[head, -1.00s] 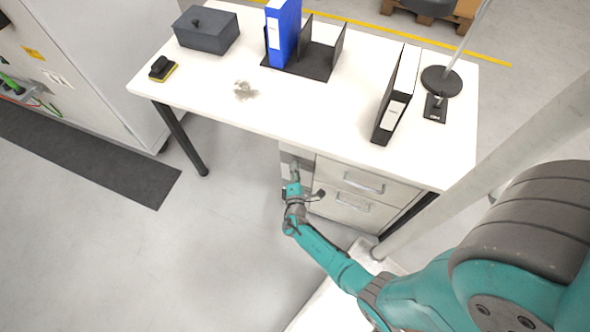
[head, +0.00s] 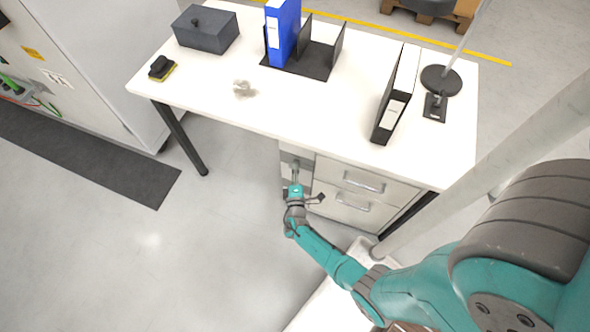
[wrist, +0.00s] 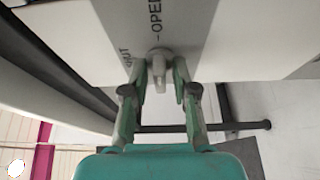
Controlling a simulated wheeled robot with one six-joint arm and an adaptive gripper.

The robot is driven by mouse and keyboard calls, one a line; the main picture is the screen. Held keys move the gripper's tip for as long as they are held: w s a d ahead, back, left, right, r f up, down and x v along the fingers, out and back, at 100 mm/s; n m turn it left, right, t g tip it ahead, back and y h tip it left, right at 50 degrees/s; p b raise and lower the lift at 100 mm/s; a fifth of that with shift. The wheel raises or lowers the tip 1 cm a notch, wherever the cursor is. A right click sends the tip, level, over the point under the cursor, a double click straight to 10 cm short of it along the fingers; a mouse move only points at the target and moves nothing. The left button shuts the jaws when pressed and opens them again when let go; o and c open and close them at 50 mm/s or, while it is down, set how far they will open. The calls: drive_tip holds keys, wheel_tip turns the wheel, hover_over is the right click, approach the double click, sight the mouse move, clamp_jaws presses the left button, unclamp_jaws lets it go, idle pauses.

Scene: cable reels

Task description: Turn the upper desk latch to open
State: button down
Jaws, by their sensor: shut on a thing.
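In the head view my gripper (head: 295,168) is at the left part of the drawer unit, and the latch is too small to make out.
The white desk (head: 240,120) overhangs just above my gripper. Two drawers with bar handles (head: 364,182) are right of it. A blue binder (head: 282,30), a dark box (head: 206,30) and a standing binder (head: 396,95) are on the desk.

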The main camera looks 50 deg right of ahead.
drive_tip(key=c, duration=1.2)
unclamp_jaws()
drive_tip(key=shift+d, duration=0.1)
drive_tip(key=v, duration=1.2)
drive_tip(key=shift+f, duration=0.1)
